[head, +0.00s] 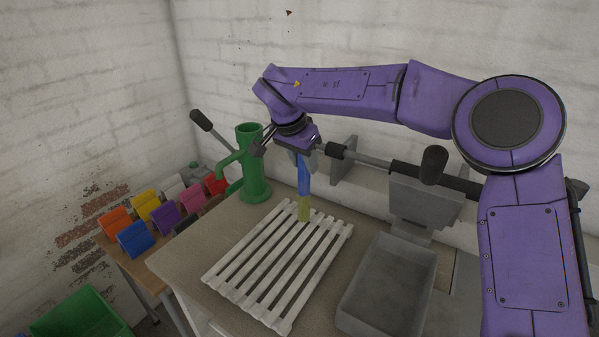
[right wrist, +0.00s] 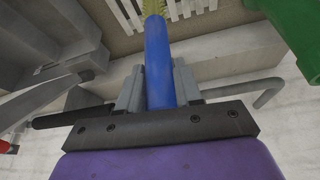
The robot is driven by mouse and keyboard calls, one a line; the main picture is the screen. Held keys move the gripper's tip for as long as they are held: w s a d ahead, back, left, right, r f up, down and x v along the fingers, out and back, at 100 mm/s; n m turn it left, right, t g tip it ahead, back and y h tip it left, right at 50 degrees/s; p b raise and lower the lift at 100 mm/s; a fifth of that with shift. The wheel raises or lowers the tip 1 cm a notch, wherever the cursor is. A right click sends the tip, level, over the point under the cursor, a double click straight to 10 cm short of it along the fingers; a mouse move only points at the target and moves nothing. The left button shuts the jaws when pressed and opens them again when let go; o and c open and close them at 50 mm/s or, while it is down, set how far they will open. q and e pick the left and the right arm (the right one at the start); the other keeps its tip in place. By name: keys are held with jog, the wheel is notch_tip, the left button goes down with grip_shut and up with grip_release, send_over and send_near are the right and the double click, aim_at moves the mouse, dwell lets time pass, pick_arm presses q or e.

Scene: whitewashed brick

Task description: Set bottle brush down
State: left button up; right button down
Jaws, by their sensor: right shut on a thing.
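The bottle brush (head: 303,178) has a blue handle and a yellow-green bristle end. It hangs roughly upright, bristles down, over the far part of the white slatted rack (head: 262,262). My right gripper (head: 303,152) is shut on the upper part of the blue handle. In the right wrist view the blue handle (right wrist: 158,62) sits between the two grey fingers, with the bristles (right wrist: 152,8) pointing toward the rack slats. I cannot tell whether the bristle tip touches the slats. My left gripper is not in view.
A green hand-pump-like fixture (head: 254,170) with a black-gripped lever stands left of the brush. A grey basin (head: 388,290) lies right of the rack, and a grey machine with a bar (head: 420,195) behind it. Several coloured holders (head: 135,238) stand at left, above a green bin (head: 80,318).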

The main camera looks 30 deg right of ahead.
aim_at(301, 176)
jog(key=shift+w+f, duration=0.55)
jog(key=shift+d+f, duration=0.1)
jog(key=shift+f, duration=0.05)
notch_tip(301, 176, down, 3)
jog(key=shift+s+p, duration=0.15)
jog(key=shift+p, duration=0.5)
jog(key=shift+w+f, duration=0.25)
jog(key=shift+f, duration=0.05)
jog(key=shift+s, duration=0.15)
jog(key=c, duration=0.8)
grip_release()
jog(key=shift+s, duration=0.1)
jog(key=shift+o, duration=0.2)
